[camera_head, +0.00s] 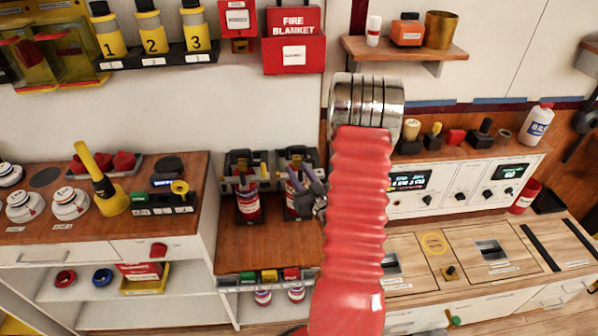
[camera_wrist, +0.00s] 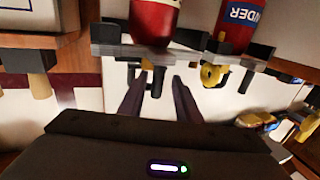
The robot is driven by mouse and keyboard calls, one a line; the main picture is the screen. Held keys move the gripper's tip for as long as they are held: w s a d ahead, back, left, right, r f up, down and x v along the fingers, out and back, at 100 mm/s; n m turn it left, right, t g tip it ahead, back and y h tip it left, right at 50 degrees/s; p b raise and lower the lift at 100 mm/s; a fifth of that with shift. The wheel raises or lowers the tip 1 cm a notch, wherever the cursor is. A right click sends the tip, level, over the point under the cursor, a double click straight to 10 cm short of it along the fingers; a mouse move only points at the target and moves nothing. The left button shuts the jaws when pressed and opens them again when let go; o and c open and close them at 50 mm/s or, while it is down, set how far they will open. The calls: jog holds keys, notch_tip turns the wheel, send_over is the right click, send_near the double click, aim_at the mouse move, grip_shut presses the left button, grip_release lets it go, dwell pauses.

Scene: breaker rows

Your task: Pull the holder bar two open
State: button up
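Two dark holders stand side by side on the wooden counter in the head view, the left one (camera_head: 246,170) and the right one (camera_head: 299,160), each with a red can. No holder number is readable. My gripper (camera_head: 308,188) is in front of the right holder and partly covers it. In the wrist view my gripper (camera_wrist: 158,100) has its two dark fingers apart. A narrow dark and yellow post (camera_wrist: 157,82) shows between them, below a red can (camera_wrist: 154,20) and its grey holder bar (camera_wrist: 128,52). Contact cannot be told.
My red arm hides part of the counter right of the holders. A second can (camera_wrist: 240,22) and a yellow knob (camera_wrist: 212,74) are to the right in the wrist view.

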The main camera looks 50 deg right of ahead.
jog(key=shift+s+d, duration=0.1)
jog(key=shift+s, duration=0.05)
jog(key=shift+c, duration=0.5)
jog(key=shift+c, duration=0.8)
grip_shut()
